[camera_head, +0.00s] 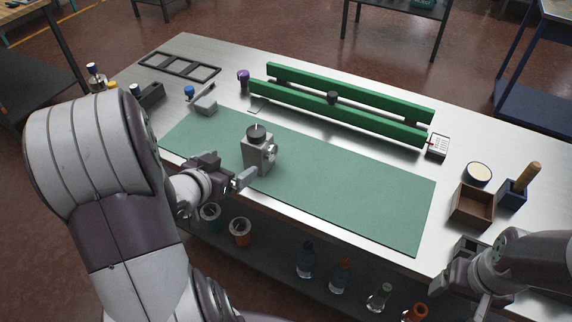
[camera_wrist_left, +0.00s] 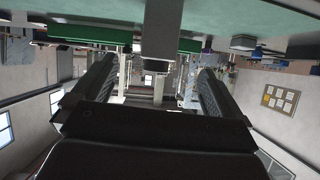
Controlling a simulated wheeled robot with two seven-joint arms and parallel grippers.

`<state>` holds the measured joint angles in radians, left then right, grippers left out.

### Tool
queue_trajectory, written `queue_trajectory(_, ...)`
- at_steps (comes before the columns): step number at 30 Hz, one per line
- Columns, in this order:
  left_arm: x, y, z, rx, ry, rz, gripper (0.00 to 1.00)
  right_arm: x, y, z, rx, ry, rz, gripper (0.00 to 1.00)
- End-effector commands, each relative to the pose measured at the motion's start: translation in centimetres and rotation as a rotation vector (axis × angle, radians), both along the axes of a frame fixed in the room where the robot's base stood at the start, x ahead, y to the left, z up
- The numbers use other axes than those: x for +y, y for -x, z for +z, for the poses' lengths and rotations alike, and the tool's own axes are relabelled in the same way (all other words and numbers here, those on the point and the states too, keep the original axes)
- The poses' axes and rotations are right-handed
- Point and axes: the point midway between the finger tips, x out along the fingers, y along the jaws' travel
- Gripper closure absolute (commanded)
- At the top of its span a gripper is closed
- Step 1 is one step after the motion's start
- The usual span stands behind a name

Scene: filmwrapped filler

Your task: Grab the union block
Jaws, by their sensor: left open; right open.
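The union block, a grey metal block (camera_head: 257,158) with a round dark cap on top and a round port on its side, stands upright on the green mat (camera_head: 340,195). My left gripper (camera_head: 243,180) is open, low over the mat just in front of the block. In the left wrist view, which is upside down, the block (camera_wrist_left: 162,28) shows ahead, between the lines of the two open fingers (camera_wrist_left: 157,92). No contact is visible. My right gripper (camera_head: 462,288) is open and empty by the front right table edge, partly hidden by its own arm.
Two green rails (camera_head: 345,100) lie behind the mat. A grey block with a blue knob (camera_head: 204,104) stands at the back left. A brown wooden box (camera_head: 473,205) and a blue holder (camera_head: 513,194) stand at right. Bottles (camera_head: 306,262) stand on the lower shelf. The mat's right half is clear.

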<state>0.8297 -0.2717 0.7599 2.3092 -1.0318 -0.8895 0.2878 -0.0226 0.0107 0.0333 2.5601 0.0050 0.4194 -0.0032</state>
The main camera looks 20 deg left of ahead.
Motion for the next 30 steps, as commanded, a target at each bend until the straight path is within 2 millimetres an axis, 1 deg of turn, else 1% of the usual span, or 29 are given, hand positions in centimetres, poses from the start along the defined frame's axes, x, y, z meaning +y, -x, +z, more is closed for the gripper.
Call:
queue_trajectory(1, -0.5, -0.3, 0.6, -0.032, 0.011, -0.023, 0.0, 0.0, 0.0, 0.0, 0.0, 0.0, 0.0, 0.24)
queue_trajectory(3, -1.0, -0.7, 1.2, -0.065, 0.027, -0.042, 0.0, 0.0, 0.0, 0.0, 0.0, 0.0, 0.0, 0.24)
queue_trajectory(5, -1.2, -1.4, 1.2, -0.081, 0.039, -0.048, 0.0, 0.0, 0.0, -0.2, 0.0, 0.0, 0.001, 0.24)
queue_trajectory(12, -1.6, -6.2, -0.8, -0.081, 0.046, -0.045, 0.0, 0.0, 0.0, -0.9, 0.0, 0.0, 0.0, 0.24)
queue_trajectory(17, -1.7, -8.0, -1.5, -0.081, 0.045, -0.043, 0.0, 0.0, 0.0, -1.0, 0.0, 0.0, 0.0, 0.24)
queue_trajectory(21, -2.0, -10.4, -2.5, -0.079, 0.046, -0.043, 0.0, 0.0, 0.0, -0.9, 0.0, 0.0, 0.0, 0.24)
queue_trajectory(24, -2.0, -11.8, -3.1, -0.081, 0.045, -0.042, 0.0, 0.0, 0.0, -1.0, 0.0, 0.0, 0.0, 0.24)
queue_trajectory(27, -2.0, -12.4, -3.4, -0.08, 0.044, -0.04, 0.0, 0.0, 0.0, -1.0, 0.0, 0.0, 0.0, 0.24)
queue_trajectory(30, -2.0, -12.4, -3.4, -0.082, 0.044, -0.039, 0.0, 0.0, 0.0, -1.0, 0.0, 0.0, 0.0, 0.24)
